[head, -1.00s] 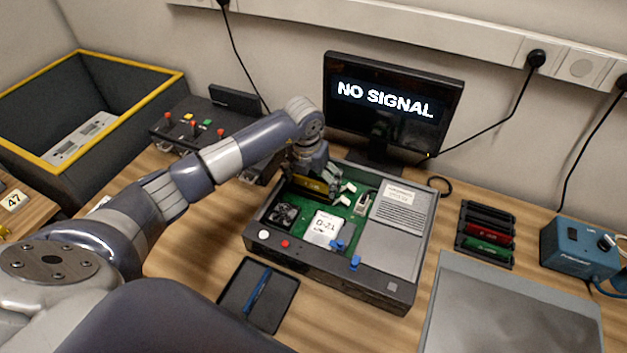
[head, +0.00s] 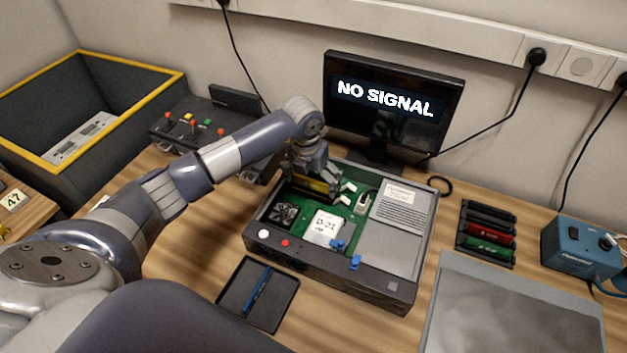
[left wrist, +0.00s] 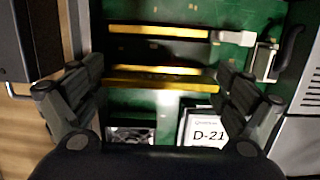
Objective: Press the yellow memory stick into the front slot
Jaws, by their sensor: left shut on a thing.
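The yellow memory stick (head: 313,188) is a thin yellow-edged strip above the green board in the open case (head: 345,278). It crosses the left wrist view as a yellow bar (left wrist: 160,84). My left gripper (left wrist: 160,88) is shut on the stick, with a finger at each end. In the head view my left gripper (head: 312,180) points down over the back left of the board. Gold-edged strips (left wrist: 155,32) lie parallel beyond the stick. The stick hides the front slot beneath it, so I cannot tell how deep it sits. White latches (head: 348,188) show at the right.
A fan (head: 285,214) and a white D-21 block (head: 325,227) sit in the case, in front of the stick. A NO SIGNAL monitor (head: 390,105) stands behind. A rack with red and green sticks (head: 486,234) is to the right. A tray (head: 243,281) lies in front.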

